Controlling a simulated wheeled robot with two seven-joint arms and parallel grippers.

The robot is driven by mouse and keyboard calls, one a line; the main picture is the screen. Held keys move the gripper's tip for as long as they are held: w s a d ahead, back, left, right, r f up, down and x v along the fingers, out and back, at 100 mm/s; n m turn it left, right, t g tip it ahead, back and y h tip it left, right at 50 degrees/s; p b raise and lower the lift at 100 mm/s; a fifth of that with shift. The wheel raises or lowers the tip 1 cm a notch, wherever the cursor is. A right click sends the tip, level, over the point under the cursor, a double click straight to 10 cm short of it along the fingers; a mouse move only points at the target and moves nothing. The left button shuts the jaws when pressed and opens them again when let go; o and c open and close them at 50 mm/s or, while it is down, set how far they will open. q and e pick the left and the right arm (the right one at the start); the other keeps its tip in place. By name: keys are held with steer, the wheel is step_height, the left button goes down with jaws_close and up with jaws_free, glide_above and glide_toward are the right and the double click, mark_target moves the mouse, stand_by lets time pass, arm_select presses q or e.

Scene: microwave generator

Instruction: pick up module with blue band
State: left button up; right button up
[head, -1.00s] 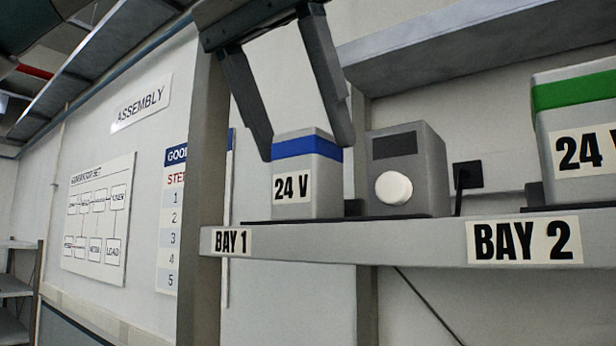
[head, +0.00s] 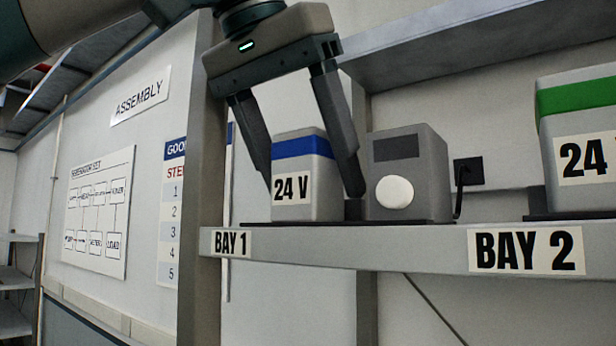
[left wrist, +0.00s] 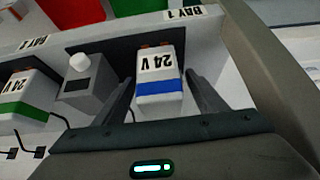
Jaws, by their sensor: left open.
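The module with the blue band (head: 304,186) is a grey box with a "24 V" label, upright on the shelf at BAY 1. It also shows in the left wrist view (left wrist: 159,88), between the fingers. My left gripper (head: 312,190) is open and reaches down from above, with one finger on each side of the module. The left finger overlaps the module's left edge in the head view, and the right finger lies between the module and the grey box with the knob. I cannot tell whether either finger touches it. My right gripper is not in view.
A grey box with a white knob (head: 411,172) stands close to the right of the module. A green-banded 24 V module (head: 578,140) stands at BAY 2. An upright post (head: 203,190) is to the left, and a ledge (head: 480,52) runs above.

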arm_select(q)
steer(key=c, duration=1.3)
steer(key=shift+r, duration=0.15)
steer(key=shift+r, duration=0.75)
steer(key=r, duration=0.2)
steer(key=d+r, duration=0.1)
steer(key=shift+s+b, duration=0.3)
steer(key=s+d+r, duration=0.1)
steer(key=d, duration=0.1)
steer(key=s+d+r, duration=0.2)
steer(key=d, duration=0.1)
steer(key=s+d+r, duration=0.2)
steer(key=d, duration=0.1)
steer(key=shift+r+p, duration=0.15)
steer(key=shift+p, duration=0.2)
steer(key=shift+s+d+r, duration=0.25)
steer(key=shift+r, duration=0.15)
steer(key=shift+s+d, duration=0.1)
steer(key=shift+d, duration=0.15)
